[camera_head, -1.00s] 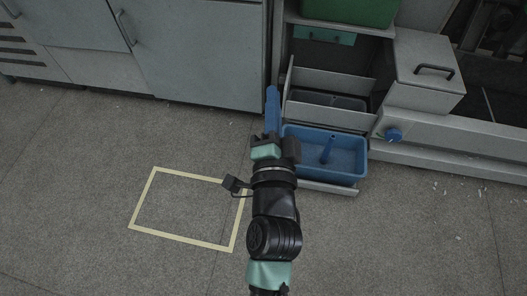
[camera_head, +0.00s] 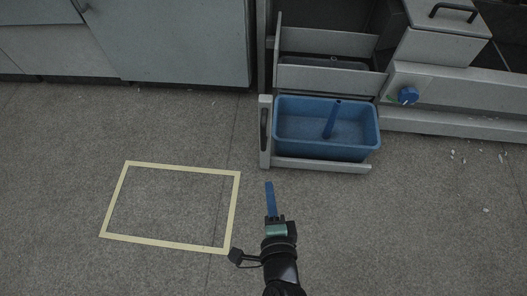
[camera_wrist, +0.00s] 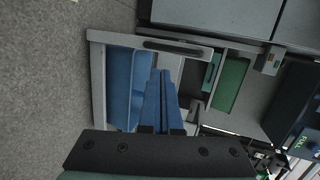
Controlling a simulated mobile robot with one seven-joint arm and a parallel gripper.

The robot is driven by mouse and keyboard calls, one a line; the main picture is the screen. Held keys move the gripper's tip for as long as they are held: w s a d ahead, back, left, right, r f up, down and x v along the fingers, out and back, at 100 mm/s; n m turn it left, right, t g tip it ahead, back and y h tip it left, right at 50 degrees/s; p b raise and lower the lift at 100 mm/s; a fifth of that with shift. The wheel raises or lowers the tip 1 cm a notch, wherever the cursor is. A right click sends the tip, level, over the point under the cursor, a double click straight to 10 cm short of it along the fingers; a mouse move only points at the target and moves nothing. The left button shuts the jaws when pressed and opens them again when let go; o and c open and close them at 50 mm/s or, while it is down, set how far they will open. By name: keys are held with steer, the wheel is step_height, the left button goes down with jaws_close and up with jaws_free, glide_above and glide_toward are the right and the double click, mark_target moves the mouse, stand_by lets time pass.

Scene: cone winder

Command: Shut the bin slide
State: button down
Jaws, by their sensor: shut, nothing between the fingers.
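The bin slide (camera_head: 265,150) stands drawn out from the machine, low over the floor. Its left upright panel has a dark slot handle, which also shows in the wrist view (camera_wrist: 172,47). A blue bin (camera_head: 350,148) with a blue upright piece inside sits on the slide; it also shows in the wrist view (camera_wrist: 118,85). My gripper (camera_head: 269,185), with long blue fingers, is shut and empty. In the head view its tips lie just below the panel's lower end, apart from it. In the wrist view the fingers (camera_wrist: 160,100) overlap the bin and slide in the picture.
A grey box with a black handle (camera_head: 435,38) and a blue knob (camera_head: 408,96) are right of the slide. Grey cabinet doors (camera_head: 185,40) stand to the left. A yellow outlined rectangle (camera_head: 233,205) marks the open floor left of my gripper. Small scraps lie at right.

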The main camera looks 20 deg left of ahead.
mark_target(263, 143)
steer(key=b+x, duration=0.1)
steer(key=x, duration=0.3)
steer(key=b+x, duration=0.1)
steer(key=x, duration=0.3)
steer(key=r+b+x, duration=0.1)
steer(key=x, duration=0.3)
steer(key=shift+w+a+b, duration=0.15)
steer(key=shift+w+b, duration=0.1)
steer(key=shift+b, duration=0.05)
steer(key=shift+w, duration=0.15)
steer(key=shift+w+a, duration=0.1)
